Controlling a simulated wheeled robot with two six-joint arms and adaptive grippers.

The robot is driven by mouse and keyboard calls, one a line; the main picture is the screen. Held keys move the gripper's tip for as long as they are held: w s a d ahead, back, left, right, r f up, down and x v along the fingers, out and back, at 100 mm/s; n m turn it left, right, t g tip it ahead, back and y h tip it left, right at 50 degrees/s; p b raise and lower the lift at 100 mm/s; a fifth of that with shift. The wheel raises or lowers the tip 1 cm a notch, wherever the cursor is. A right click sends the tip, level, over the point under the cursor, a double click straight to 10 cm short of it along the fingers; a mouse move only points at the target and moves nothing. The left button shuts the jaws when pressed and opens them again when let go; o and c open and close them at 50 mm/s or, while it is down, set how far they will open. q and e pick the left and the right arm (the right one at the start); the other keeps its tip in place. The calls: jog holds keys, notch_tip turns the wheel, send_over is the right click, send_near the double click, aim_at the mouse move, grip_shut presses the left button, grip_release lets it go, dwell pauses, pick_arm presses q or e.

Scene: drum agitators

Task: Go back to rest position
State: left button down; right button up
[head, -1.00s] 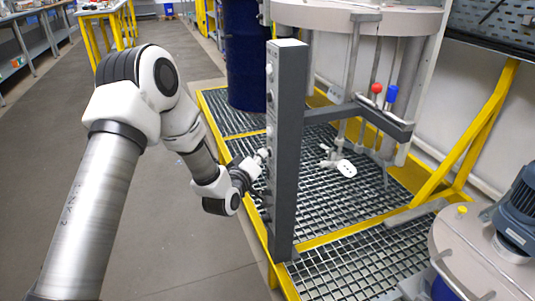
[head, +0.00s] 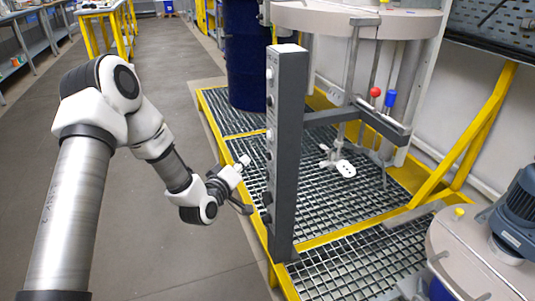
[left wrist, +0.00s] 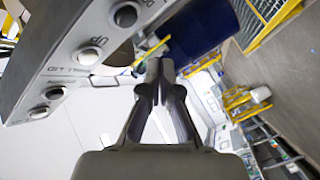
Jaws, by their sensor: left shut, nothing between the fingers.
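My left gripper (head: 246,208) is just left of the grey control panel (head: 286,150) in the head view, with a small gap between them. It is shut and empty; in the left wrist view its dark fingers (left wrist: 160,68) meet at the tips. The panel shows close up at the upper left of the left wrist view, with several round buttons, one beside an "UP" label (left wrist: 88,55). My right gripper is not in view.
Behind the panel are a dark blue drum (head: 247,55) and an agitator (head: 340,163) over a yellow-framed grating (head: 380,265). A motor-topped drum (head: 480,250) stands at lower right. The grey floor (head: 170,255) on the left is clear.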

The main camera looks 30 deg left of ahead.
pick_arm(q)
jog(key=shift+s+a, duration=0.4)
jog(key=shift+s, duration=0.1)
jog(key=s+d+f+m+g+h, duration=0.2)
jog(key=s+d+f+m+g, duration=0.15)
jog(key=d+f, duration=0.55)
jog(key=s+d+f+m+g, duration=0.2)
jog(key=s+d+f+g, duration=0.15)
jog(key=s+f, duration=0.6)
jog(key=s+d+f+m+g, duration=0.25)
jog(key=s+f+g, duration=0.25)
jog(key=s+f, duration=0.45)
jog(key=s+m+g, duration=0.2)
jog(key=s+g, duration=0.3)
jog(key=s, duration=0.8)
notch_tip(320, 180, up, 21)
jog(key=p, duration=2.2)
jog(key=shift+y, duration=0.3)
